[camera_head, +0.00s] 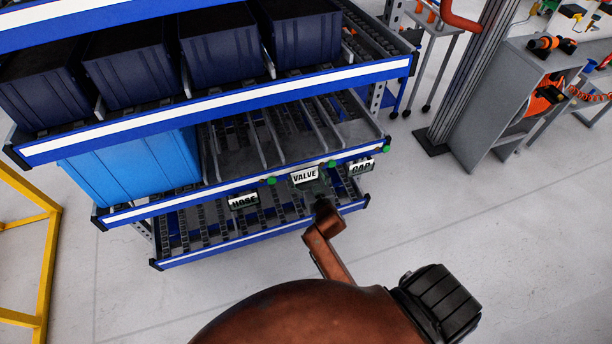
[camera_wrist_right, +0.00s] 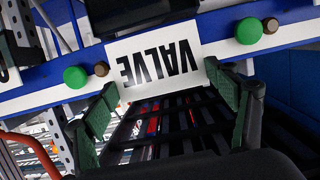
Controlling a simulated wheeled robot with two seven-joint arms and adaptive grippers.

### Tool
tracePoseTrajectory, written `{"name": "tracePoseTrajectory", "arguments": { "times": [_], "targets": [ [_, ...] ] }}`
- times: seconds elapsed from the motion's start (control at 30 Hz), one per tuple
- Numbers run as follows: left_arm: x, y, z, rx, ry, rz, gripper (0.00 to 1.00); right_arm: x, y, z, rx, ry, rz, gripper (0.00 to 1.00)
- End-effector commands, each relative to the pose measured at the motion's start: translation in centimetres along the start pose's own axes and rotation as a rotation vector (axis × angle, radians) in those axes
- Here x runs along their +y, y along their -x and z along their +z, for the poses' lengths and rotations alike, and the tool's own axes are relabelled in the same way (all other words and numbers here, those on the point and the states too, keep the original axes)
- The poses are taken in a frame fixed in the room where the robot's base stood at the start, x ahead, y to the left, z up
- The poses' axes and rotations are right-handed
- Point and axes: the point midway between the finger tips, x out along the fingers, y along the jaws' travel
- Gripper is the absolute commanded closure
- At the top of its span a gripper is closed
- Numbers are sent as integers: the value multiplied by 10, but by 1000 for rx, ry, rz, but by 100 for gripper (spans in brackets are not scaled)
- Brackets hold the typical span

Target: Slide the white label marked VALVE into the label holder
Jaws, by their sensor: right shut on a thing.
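The white VALVE label (camera_head: 305,176) is at the front of the blue rack's middle shelf rail (camera_head: 230,186). My right gripper (camera_head: 318,197) is just below and in front of it, shut on the label. In the right wrist view, the VALVE label (camera_wrist_right: 158,57) appears upside down and slightly tilted, its lower edge between the green finger pads of the right gripper (camera_wrist_right: 165,88). The label overlaps the white strip of the rail. The label holder cannot be told apart behind the label, nor whether the two touch. My left gripper is not in view.
HOSE (camera_head: 243,201) and CAP (camera_head: 361,167) labels are to either side. Green knobs (camera_wrist_right: 249,31) and (camera_wrist_right: 76,78) stick out beside the VALVE label. A light blue bin (camera_head: 130,170) fills the shelf's left; dark bins (camera_head: 222,45) stand above.

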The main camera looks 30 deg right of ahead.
Motion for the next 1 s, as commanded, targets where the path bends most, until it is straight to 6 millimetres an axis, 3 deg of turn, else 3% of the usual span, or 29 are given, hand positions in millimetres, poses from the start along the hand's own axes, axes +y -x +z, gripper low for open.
{"name": "tracePoseTrajectory", "arguments": {
  "times": [1.0],
  "targets": [
    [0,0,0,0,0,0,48,0,-2,6,0,0,0,36]
  ]
}}
